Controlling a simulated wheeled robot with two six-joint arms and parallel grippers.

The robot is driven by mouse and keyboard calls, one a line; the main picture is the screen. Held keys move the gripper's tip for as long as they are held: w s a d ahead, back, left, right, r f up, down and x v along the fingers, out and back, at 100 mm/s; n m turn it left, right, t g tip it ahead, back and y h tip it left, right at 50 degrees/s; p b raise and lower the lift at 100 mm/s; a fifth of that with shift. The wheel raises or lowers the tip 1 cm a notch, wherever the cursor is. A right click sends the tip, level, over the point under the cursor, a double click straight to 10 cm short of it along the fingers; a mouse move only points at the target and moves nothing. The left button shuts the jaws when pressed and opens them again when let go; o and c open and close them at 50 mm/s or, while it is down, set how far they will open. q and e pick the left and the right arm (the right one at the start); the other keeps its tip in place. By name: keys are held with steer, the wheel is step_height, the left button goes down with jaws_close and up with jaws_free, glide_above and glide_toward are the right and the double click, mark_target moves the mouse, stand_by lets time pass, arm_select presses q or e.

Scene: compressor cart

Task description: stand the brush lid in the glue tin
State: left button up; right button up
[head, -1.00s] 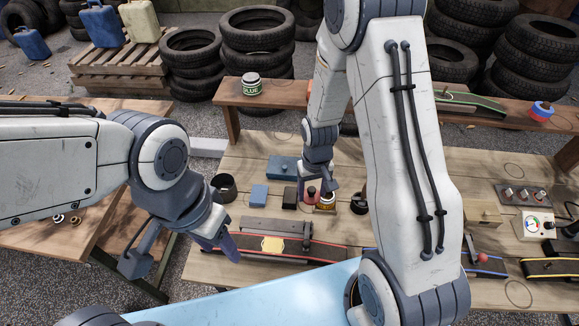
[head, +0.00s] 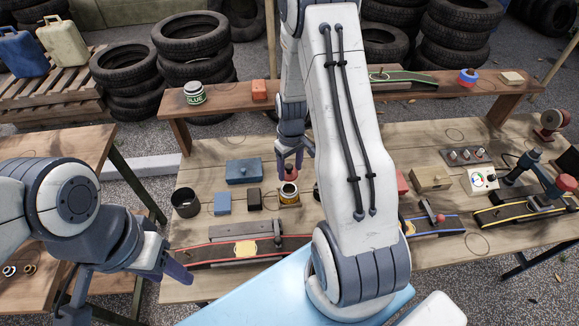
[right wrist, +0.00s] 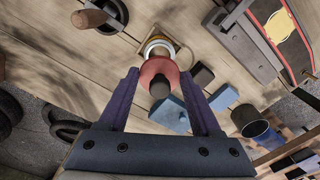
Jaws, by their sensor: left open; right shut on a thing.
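My right gripper (head: 290,160) is shut on the brush lid (head: 291,173), a red disc with a dark knob, above the open glue tin (head: 289,194) on the bench. In the right wrist view the lid (right wrist: 158,70) sits between the fingertips, with the tin's pale rim (right wrist: 160,44) just behind it. My left gripper (head: 130,290) is open and empty at the lower left, away from the tin.
Blue box (head: 243,171), blue block (head: 222,203), black block (head: 254,199) and dark cup (head: 186,203) lie left of the tin. A red-edged belt (head: 205,253) lies in front.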

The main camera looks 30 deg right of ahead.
steer(key=shift+f+b, duration=2.2)
steer(key=shift+f, duration=1.2)
steer(key=shift+f+b, duration=0.35)
steer(key=shift+f, duration=0.15)
steer(key=o, duration=1.5)
steer(key=shift+r, duration=0.1)
steer(key=shift+r+p, duration=2.9)
steer(key=shift+r, duration=0.55)
steer(key=shift+a, duration=0.1)
